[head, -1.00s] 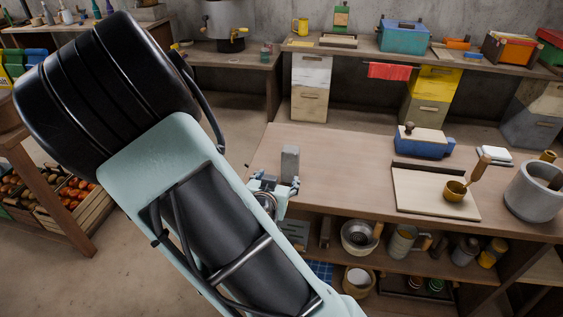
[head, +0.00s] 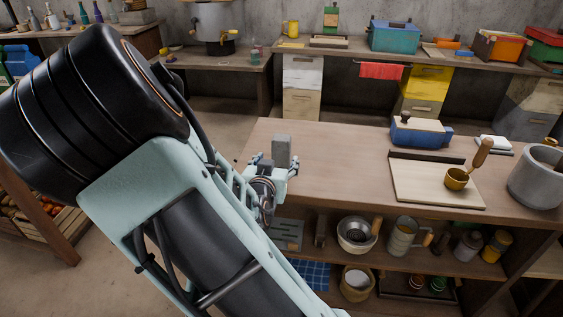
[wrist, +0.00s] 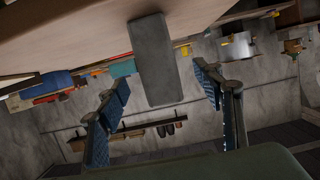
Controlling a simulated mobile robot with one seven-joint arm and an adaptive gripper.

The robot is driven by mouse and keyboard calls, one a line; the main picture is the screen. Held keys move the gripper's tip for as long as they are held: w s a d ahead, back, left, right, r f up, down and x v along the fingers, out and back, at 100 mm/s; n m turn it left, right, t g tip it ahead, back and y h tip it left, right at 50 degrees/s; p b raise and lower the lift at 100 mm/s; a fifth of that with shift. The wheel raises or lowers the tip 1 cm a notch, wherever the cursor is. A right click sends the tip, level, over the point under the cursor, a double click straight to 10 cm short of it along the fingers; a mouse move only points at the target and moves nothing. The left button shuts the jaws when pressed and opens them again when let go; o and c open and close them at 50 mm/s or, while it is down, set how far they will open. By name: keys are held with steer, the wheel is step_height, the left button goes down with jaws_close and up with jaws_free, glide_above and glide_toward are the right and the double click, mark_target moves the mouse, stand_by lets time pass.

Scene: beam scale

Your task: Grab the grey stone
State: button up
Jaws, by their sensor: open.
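The grey stone (head: 281,150) is a plain upright block standing on the left end of the wooden workbench (head: 330,150). In the wrist view the stone (wrist: 154,62) hangs from the top of the upside-down picture, between the two fingers. My gripper (head: 273,163) is open and just in front of the stone in the head view, covering its lower part. In the wrist view my gripper (wrist: 163,82) has one blue-padded finger on each side of the stone, with a gap on both sides. I cannot tell how deep the stone sits between the pads.
A pale board (head: 425,180) with a brass ladle cup (head: 457,179) lies to the right on the bench. The bench around the stone is clear. Pots and mugs fill the shelf below.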

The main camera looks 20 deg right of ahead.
mark_target(280, 153)
steer(key=x, duration=0.3)
steer(key=b+x, duration=0.1)
steer(key=x, duration=0.2)
steer(key=shift+w+d+r, duration=0.15)
steer(key=shift+d, duration=0.2)
jaws_close()
steer(key=shift+r, duration=0.2)
